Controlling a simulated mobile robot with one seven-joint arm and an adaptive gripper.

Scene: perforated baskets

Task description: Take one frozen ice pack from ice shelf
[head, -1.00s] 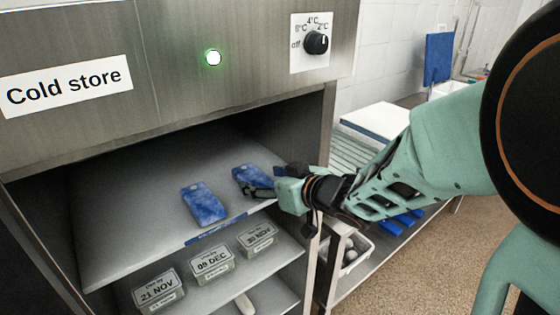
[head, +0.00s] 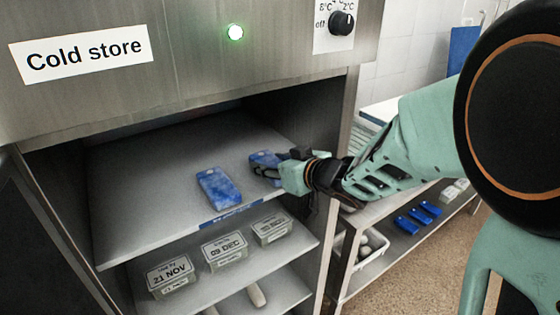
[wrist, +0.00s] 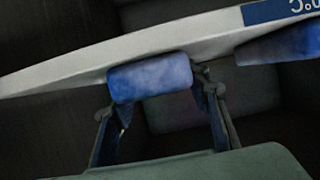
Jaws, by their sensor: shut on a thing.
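Two blue ice packs are at the upper shelf of the cold store. One ice pack (head: 219,188) lies flat near the middle of the ice shelf (head: 150,205). The other ice pack (head: 264,158) is to its right, partly hidden by my gripper (head: 266,171), which reaches in from the right and is shut on it. In the wrist view this held pack (wrist: 150,78) sits between my two fingers, close against the shelf edge (wrist: 60,80). I cannot tell whether it is clear of the shelf. The other pack (wrist: 285,43) shows at the right there.
Dated tubs (head: 223,250) stand on the shelf below. The cabinet's right side wall (head: 340,190) is close to my gripper. A bench (head: 400,240) outside at the right holds blue items (head: 415,216) and a white bin (head: 370,250).

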